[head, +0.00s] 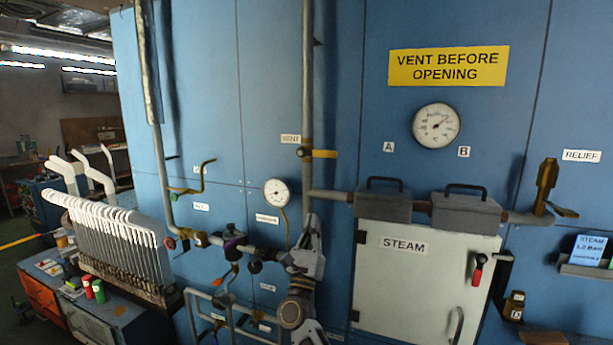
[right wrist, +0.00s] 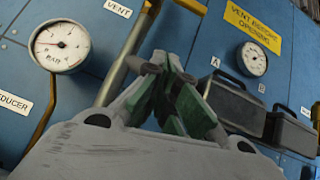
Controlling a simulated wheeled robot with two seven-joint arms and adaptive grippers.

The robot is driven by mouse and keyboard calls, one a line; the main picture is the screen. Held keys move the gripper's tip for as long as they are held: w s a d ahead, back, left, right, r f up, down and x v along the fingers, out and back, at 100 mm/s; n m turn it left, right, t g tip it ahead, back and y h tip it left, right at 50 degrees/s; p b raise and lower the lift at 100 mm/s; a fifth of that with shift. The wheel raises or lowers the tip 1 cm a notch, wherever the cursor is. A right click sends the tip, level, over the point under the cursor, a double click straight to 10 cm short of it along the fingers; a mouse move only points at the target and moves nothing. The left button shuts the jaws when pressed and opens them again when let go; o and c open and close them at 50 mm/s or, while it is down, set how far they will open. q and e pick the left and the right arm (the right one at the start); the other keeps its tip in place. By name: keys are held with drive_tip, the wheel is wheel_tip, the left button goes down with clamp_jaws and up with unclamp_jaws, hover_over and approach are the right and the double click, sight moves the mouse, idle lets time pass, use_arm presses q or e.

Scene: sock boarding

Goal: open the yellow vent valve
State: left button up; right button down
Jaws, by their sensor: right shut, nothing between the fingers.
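The yellow vent valve's lever (head: 323,153) lies level across the vertical pipe, pointing right, just below the VENT label (head: 290,139). In the right wrist view, a yellow piece (right wrist: 192,5), which appears to be the lever, shows at the top edge, partly cut off. My right gripper (head: 312,222) is in front of the lower pipe, below the lever and apart from it. In the right wrist view its fingers (right wrist: 163,62) are together and empty. My left gripper is in neither view.
A small gauge (head: 276,193) is left of my right gripper. The grey STEAM door (head: 415,285) and two black-handled grey boxes (head: 467,213) are to the right. A large gauge (head: 436,125) sits under the yellow sign (head: 448,66). A rack of white boards (head: 115,245) stands left.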

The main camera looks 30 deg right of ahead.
sight(317, 153)
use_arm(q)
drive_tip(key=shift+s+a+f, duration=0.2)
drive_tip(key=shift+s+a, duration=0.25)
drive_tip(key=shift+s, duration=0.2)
use_arm(e)
drive_tip(key=r+m+g+h, duration=0.1)
drive_tip(key=m, duration=0.1)
drive_tip(key=s+r+m+h, duration=0.1)
drive_tip(key=r, duration=0.1)
drive_tip(key=shift+s+m+g, duration=0.1)
drive_tip(key=shift+m+g, duration=0.3)
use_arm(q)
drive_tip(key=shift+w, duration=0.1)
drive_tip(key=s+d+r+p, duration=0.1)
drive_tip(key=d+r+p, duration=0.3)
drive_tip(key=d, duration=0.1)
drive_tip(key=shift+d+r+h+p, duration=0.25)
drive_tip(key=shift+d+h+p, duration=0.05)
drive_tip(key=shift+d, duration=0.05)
use_arm(e)
drive_tip(key=s+a+r+x, duration=0.1)
drive_tip(key=r+x, duration=0.1)
drive_tip(key=x, duration=1)
drive_tip(key=shift+r, duration=0.25)
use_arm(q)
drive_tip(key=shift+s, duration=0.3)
use_arm(e)
drive_tip(key=shift+w+n, duration=0.2)
drive_tip(key=shift+n, duration=0.1)
